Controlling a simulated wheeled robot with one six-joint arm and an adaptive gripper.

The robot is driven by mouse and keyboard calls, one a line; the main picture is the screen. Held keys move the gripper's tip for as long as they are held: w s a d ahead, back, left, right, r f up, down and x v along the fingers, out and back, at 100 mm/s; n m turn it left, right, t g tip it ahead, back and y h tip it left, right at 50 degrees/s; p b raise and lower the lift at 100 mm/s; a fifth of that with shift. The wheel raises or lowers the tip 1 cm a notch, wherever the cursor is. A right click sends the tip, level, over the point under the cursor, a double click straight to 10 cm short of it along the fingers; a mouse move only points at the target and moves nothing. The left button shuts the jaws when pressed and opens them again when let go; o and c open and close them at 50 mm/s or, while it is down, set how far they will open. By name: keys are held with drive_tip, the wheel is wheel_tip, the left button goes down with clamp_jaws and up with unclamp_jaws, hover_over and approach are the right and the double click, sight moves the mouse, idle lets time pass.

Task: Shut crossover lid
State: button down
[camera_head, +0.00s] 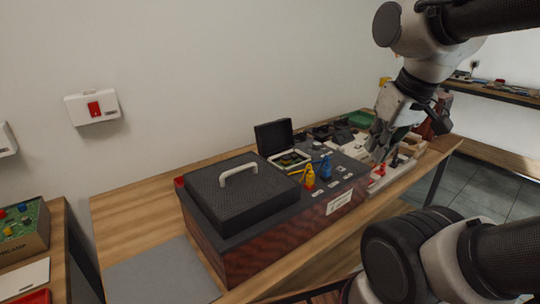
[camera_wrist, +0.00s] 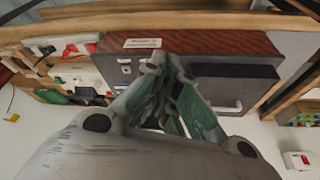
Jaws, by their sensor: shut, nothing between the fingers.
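A dark box (camera_head: 230,248) stands on the wooden table. Its small black lid (camera_head: 273,136) stands open, upright behind a pale-rimmed opening (camera_head: 290,160) with parts inside; this looks like the crossover lid. A large dark lid (camera_head: 222,200) with a pale handle (camera_head: 238,173) lies flat on the left part of the box. My gripper (camera_head: 380,150) is shut and empty, right of the small lid and above the table's right end. In the wrist view my gripper (camera_wrist: 162,62) hides the middle of the box, and I cannot make out the small lid there.
Yellow (camera_head: 309,178) and blue (camera_head: 326,168) connectors stand right of the opening, with a yellow cable. Red and white parts (camera_head: 377,173) and a green item (camera_head: 360,119) lie near my gripper. The table's left end (camera_head: 130,215) is mostly clear.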

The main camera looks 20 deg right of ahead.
wheel_tip(320, 180, down, 2)
drive_tip(key=w+g, duration=0.2)
drive_tip(key=n+g, duration=0.2)
drive_tip(key=n, duration=0.1)
hover_over(272, 136)
drive_tip(key=w+a, duration=0.2)
drive_tip(key=w, duration=0.1)
drive_tip(key=f, duration=0.3)
drive_tip(key=shift+w+d+f, duration=0.15)
drive_tip(key=shift+d+f, duration=0.05)
drive_tip(key=shift+f, duration=0.2)
drive_tip(key=w+r+n, duration=0.1)
drive_tip(key=w+r, duration=0.3)
drive_tip(key=r, duration=0.2)
wheel_tip(272, 136, down, 10)
drive_tip(key=a, duration=0.1)
drive_tip(key=shift+s+d+r+t, duration=0.1)
drive_tip(key=shift+s+d+r, duration=0.1)
drive_tip(key=shift+s, duration=0.3)
drive_tip(key=shift+s+d+r+t, duration=0.1)
drive_tip(key=shift+s+d+r, duration=0.15)
drive_tip(key=shift+s, duration=0.25)
drive_tip(key=shift+s+d+r+t, duration=0.1)
drive_tip(key=shift+s+d+r, duration=0.1)
drive_tip(key=shift+s, duration=0.3)
drive_tip(key=shift+s, duration=0.1)
